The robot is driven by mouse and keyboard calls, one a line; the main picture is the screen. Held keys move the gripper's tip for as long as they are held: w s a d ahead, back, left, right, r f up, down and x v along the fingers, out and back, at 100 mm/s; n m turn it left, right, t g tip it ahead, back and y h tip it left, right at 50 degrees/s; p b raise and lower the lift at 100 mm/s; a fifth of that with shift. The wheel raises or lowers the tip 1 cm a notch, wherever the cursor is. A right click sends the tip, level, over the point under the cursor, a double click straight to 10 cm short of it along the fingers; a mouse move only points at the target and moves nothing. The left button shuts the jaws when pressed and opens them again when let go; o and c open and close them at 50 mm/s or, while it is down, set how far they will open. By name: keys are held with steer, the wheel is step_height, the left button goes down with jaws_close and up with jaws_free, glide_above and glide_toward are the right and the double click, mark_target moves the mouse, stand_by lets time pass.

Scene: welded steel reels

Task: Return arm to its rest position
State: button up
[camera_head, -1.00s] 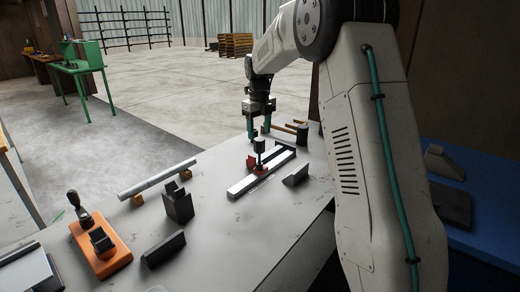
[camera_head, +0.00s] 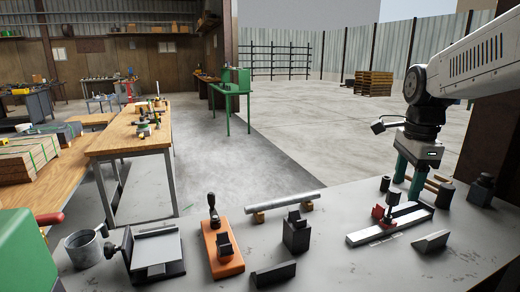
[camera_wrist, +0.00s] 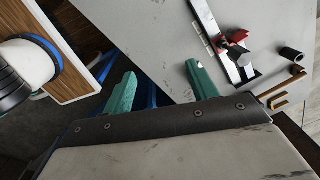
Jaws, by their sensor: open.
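My arm comes in from the upper right in the head view, bent down at the wrist. My gripper (camera_head: 409,180) points down over the right part of the grey bench (camera_head: 340,210), behind a white rail fixture (camera_head: 385,228) with a red clamp (camera_head: 382,213). Its two teal fingers are apart. In the wrist view my gripper (camera_wrist: 160,82) is open, with nothing between the fingers. The rail fixture and red clamp (camera_wrist: 222,42) lie beyond the right finger there, clear of it.
A pipe (camera_head: 283,202) rests on wooden blocks, left of the rail. An orange fixture (camera_head: 220,246), dark blocks (camera_head: 296,234) and a metal mug (camera_head: 84,248) also stand on the bench. A wooden table (camera_head: 130,135) and green stand (camera_head: 232,90) are behind. The concrete floor is largely open.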

steer(key=s+a+f+n, duration=0.2)
steer(key=s+a+n, duration=0.1)
steer(key=s+n, duration=0.6)
steer(key=s+a+f+n, duration=0.3)
steer(key=s+n, duration=0.7)
steer(key=s, duration=0.6)
steer(key=shift+a+t, duration=0.2)
steer(key=shift+t, duration=0.1)
